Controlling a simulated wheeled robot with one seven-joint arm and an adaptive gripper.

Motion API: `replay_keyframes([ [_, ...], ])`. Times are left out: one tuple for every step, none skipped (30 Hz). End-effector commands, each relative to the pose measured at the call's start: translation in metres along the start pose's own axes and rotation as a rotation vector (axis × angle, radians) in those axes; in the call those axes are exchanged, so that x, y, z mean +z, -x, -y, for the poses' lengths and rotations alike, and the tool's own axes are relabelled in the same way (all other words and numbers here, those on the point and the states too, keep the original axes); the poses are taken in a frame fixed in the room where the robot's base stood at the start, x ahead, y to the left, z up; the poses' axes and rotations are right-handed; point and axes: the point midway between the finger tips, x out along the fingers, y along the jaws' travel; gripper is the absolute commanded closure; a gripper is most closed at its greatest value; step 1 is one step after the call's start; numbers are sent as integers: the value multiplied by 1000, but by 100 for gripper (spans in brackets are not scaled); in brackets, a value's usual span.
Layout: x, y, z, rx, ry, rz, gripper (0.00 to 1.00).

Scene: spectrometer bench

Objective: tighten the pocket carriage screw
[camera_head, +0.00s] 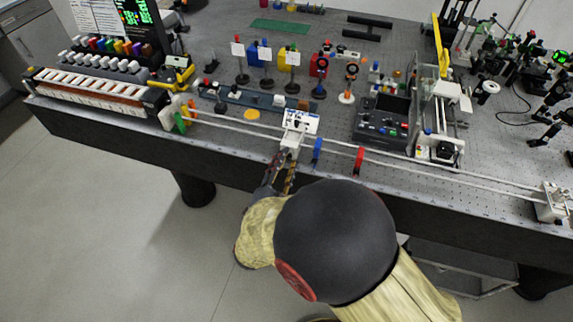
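A white carriage (300,121) with small dark and blue details sits on the long pale rails (400,160) at the front edge of the bench. I take it as the pocket carriage; its screw is too small to make out. My gripper (284,158) is at the front of the carriage, just below it in the picture, with its fingers pointing towards it. Whether the fingertips touch the carriage or hold a screw cannot be told. A pale part shows between the fingers and the carriage.
A blue stop (318,149) and a red stop (359,160) stand on the rails right of the carriage. A green piece (180,122) is at the left end. A dark box (383,123) and posts with cards (265,54) stand behind. The floor in front is free.

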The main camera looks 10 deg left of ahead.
Motion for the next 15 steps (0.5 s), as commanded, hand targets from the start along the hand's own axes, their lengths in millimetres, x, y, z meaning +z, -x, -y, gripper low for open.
replay_keyframes([
  [0,-2,0,0,-1,0,69],
  [0,-2,0,0,0,0,69],
  [0,-2,0,0,0,0,69],
  [0,-2,0,0,0,0,69],
  [0,-2,0,0,0,0,69],
  [0,-2,0,0,0,0,69],
  [0,-2,0,0,0,0,69],
  [0,-2,0,0,-1,0,69],
  [0,-2,0,0,0,0,71],
  [0,-2,0,0,0,0,73],
  [0,-2,0,0,-1,0,74],
  [0,-2,0,0,0,0,77],
  [0,-2,0,0,0,0,78],
  [0,-2,0,0,0,0,80],
  [0,-2,0,0,0,0,82],
])
